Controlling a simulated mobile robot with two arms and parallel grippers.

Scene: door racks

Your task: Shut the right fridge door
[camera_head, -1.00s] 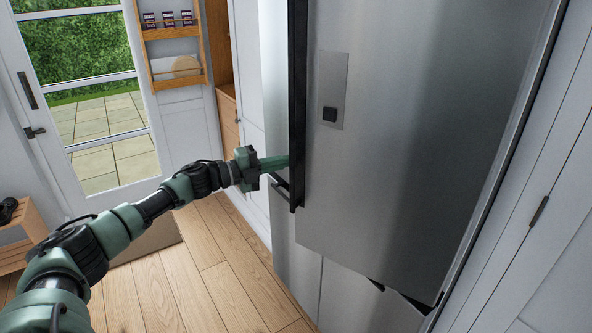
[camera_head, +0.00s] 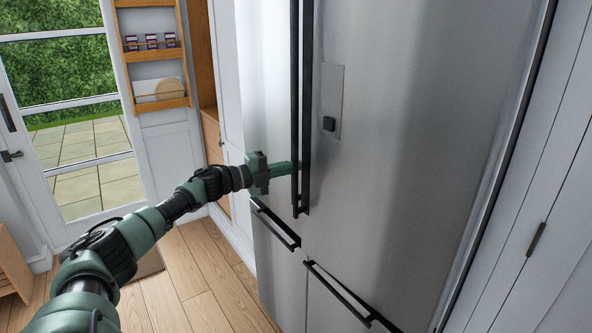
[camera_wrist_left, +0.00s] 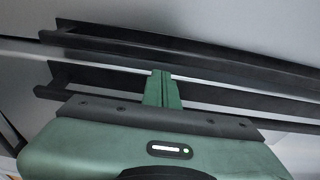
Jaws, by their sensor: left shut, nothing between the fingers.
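The right fridge door (camera_head: 410,140) is a tall brushed-steel panel with a small dispenser plate. In the head view it looks flush or almost flush with the left fridge door (camera_head: 268,90); any thin gap is hard to judge. Their two long black handles stand side by side, the right one (camera_head: 307,120) beside the left one (camera_head: 294,120). My left gripper (camera_head: 298,166) is shut and empty, its fingertips at the handles. In the left wrist view its green fingers (camera_wrist_left: 162,88) reach in at the two dark handles; whether they touch is unclear. My right gripper is out of view.
Below the doors are two steel drawers with black bar handles, left (camera_head: 275,224) and right (camera_head: 345,292). White cabinets (camera_head: 540,220) stand at the right. Wooden floor (camera_head: 205,280) lies open at the lower left, before a glazed door (camera_head: 75,130).

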